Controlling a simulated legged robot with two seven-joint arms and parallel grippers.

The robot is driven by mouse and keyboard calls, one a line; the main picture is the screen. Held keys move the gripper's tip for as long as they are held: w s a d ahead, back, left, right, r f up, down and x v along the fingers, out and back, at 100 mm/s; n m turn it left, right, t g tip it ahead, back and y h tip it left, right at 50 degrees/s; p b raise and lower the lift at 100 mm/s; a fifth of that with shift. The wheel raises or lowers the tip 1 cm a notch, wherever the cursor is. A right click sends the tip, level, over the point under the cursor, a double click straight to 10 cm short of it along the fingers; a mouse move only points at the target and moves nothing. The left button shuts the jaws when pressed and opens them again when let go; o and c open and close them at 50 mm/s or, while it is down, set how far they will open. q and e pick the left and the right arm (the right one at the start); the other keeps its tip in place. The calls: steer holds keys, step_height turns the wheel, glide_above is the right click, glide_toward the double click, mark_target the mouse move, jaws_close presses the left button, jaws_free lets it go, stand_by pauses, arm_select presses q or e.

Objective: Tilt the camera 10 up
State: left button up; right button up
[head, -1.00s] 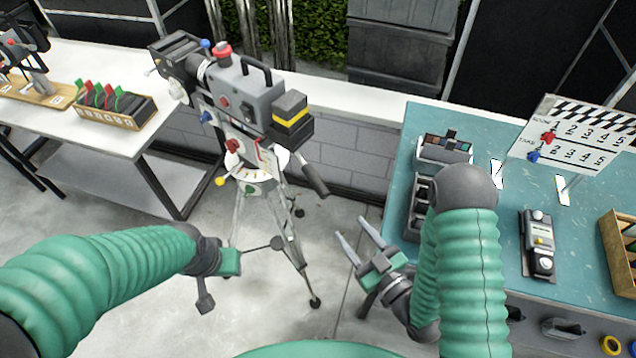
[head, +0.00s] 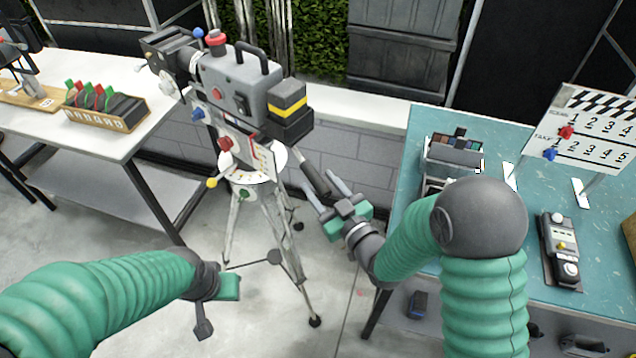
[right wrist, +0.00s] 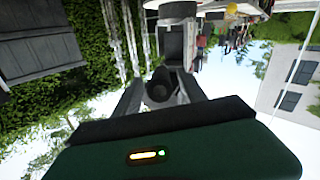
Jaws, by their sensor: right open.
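The grey film camera (head: 230,88) sits on a tripod (head: 268,225) left of centre in the head view. It has a red knob on top and a yellow-striped block at its rear. A dark handle (head: 313,176) slopes down and right from the tripod head. My right gripper (head: 320,185) is open, its fingers on either side of the handle's lower end. In the right wrist view the handle's dark round end (right wrist: 160,87) shows between the fingers; contact is unclear. My left gripper (head: 228,287) is low at left, away from the tripod; its fingers cannot be made out.
A teal table (head: 405,190) at right bears a clapperboard (head: 590,135), a palette box (head: 455,155) and a grey handheld device (head: 560,245). A white table (head: 45,125) at left holds a wooden rack (head: 105,112). A low brick wall runs behind the tripod.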

steer(key=shift+x, duration=0.8)
steer(key=shift+s+a, duration=0.1)
steer(key=shift+c, duration=0.3)
jaws_close()
stand_by(0.4)
